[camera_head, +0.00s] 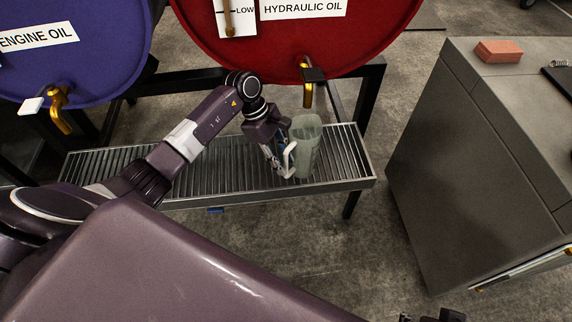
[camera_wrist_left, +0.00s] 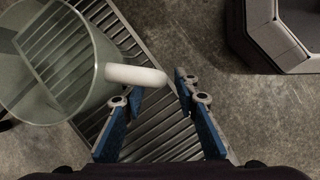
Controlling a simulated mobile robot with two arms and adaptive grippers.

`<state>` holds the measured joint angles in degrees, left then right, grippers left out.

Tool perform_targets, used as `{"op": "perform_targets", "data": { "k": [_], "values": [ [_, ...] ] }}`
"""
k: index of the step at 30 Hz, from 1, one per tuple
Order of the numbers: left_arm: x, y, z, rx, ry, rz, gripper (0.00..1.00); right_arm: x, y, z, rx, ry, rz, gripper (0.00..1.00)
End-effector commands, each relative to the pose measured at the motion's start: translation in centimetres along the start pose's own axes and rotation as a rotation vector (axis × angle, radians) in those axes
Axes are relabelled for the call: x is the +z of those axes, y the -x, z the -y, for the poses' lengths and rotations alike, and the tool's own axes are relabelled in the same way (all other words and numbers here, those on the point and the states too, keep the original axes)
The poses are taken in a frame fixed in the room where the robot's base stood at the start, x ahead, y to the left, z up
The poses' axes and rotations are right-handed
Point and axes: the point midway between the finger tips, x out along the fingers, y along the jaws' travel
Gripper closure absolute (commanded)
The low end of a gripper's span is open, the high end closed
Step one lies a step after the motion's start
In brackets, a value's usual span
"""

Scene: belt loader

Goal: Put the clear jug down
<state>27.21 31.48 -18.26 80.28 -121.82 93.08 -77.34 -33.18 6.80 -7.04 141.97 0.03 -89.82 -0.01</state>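The clear jug (camera_head: 307,146), greenish and see-through with a white handle (camera_head: 289,158), stands upright on the slatted metal grate (camera_head: 215,170), below the hydraulic oil tap (camera_head: 307,92). My left gripper (camera_head: 275,160) is at the handle side of the jug. In the left wrist view the jug (camera_wrist_left: 50,60) is at the left, and its handle (camera_wrist_left: 137,75) reaches across to the fingertips. The blue-padded fingers of the left gripper (camera_wrist_left: 158,90) are apart, with a gap beside the handle. Dark parts at the bottom edge of the head view may be my right gripper (camera_head: 435,316), mostly cut off.
A red hydraulic oil drum (camera_head: 290,45) and a blue engine oil drum (camera_head: 70,65) lie behind the grate. A grey cabinet (camera_head: 470,160) at the right carries a red brick (camera_head: 499,51). Floor is clear between grate and cabinet.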

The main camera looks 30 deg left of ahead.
Motion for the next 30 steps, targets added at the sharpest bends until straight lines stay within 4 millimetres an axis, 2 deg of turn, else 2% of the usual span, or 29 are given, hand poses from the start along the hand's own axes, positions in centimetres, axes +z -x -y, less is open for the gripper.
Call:
{"op": "perform_targets", "data": {
  "k": [1, 6, 12, 18, 30],
  "values": [
    [0.0, 1.6, -0.1, 0.004, -0.001, -0.004, 0.72, 0.5, 0.5, -0.1, 0.002, -0.001, 0.022, 0.60],
    [0.0, 5.5, -0.1, 0.003, 0.000, -0.004, 0.72, 0.1, 1.1, -0.1, 0.002, -0.001, 0.015, 0.60],
    [0.0, 8.5, 0.0, 0.001, 0.000, -0.002, 0.72, -0.1, 1.4, -0.2, 0.003, -0.001, 0.013, 0.60],
    [0.0, 9.6, 0.0, -0.002, 0.000, 0.000, 0.72, -0.1, 1.5, -0.2, 0.003, -0.001, 0.013, 0.60],
    [0.1, 9.6, 0.0, -0.001, 0.000, 0.001, 0.72, -0.1, 1.5, -0.2, 0.003, -0.001, 0.013, 0.60]
  ]
}}
